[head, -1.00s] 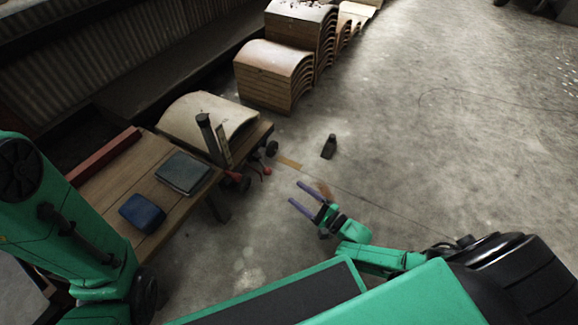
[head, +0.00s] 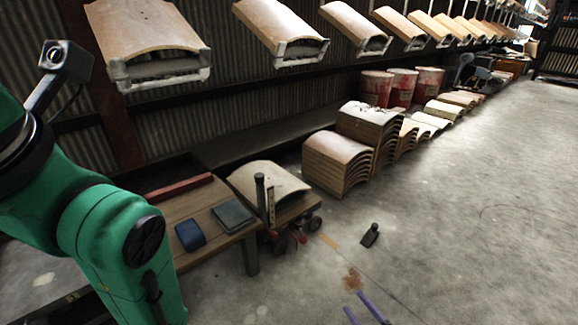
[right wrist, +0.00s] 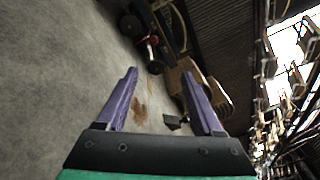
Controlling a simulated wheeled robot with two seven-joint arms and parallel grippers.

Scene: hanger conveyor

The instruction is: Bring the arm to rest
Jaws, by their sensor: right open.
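My right gripper (head: 363,309) shows only by its two purple fingertips at the bottom edge of the head view. Its fingers stand apart in the right wrist view (right wrist: 164,92) with nothing between them, above bare concrete floor. My left arm, green, rises along the left side of the head view; its gripper is out of the picture.
A wooden workbench (head: 211,223) holds a blue box (head: 190,235) and a dark flat case (head: 233,214). Curved panels stand stacked (head: 336,163) behind it. More panels (head: 145,30) hang from the overhead conveyor. A small dark object (head: 370,235) lies on the open floor.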

